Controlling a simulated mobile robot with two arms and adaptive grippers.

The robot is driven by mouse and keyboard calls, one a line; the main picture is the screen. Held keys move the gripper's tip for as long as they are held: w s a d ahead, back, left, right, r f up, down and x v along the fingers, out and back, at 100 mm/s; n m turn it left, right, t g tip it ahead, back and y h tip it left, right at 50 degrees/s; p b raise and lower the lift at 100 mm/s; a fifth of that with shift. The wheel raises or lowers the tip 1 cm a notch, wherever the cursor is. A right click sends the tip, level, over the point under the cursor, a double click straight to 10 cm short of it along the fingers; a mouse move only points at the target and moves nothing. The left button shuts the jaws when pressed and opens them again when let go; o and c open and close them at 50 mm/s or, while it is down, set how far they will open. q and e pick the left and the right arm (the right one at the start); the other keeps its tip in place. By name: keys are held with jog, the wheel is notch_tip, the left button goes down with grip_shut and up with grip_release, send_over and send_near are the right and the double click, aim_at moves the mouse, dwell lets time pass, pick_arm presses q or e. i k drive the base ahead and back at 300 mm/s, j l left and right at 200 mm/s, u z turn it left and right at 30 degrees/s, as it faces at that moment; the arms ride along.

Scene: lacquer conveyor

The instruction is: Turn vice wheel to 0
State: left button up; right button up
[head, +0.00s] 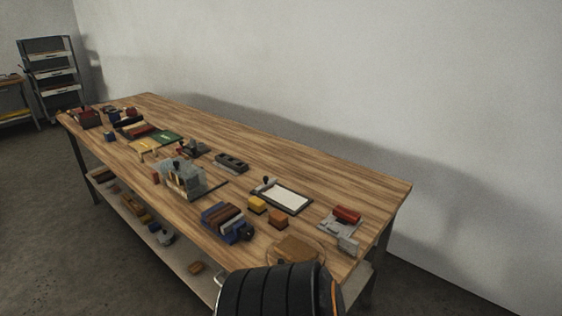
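A grey blocky device (184,178) with a dark knob stands on a dark base near the middle. A blue and brown device (227,219) with a dark round part at its right end lies nearer to me. A grey device with a red cylinder (346,214) stands near the right end. Any number or mark on a wheel is too small to read. Neither gripper shows.
A black-framed white board (285,196), a yellow block (257,205) and an orange block (278,218) lie between the devices. A round wooden piece (298,249) is partly hidden by my black ribbed part. The bench's back strip is clear. A shelf rack (50,72) stands far left.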

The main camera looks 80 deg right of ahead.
aim_at(248, 233)
jog(key=i+l+z, duration=0.1)
jog(key=z, duration=0.4)
jog(key=i+z, duration=0.3)
jog(key=z, duration=0.15)
jog(key=i+j+z, duration=0.1)
jog(key=i+z, duration=0.15)
jog(key=z, duration=0.25)
jog(key=i+j+z, duration=0.15)
jog(key=z, duration=0.3)
jog(key=i+j+z, duration=0.2)
jog(key=z, duration=0.3)
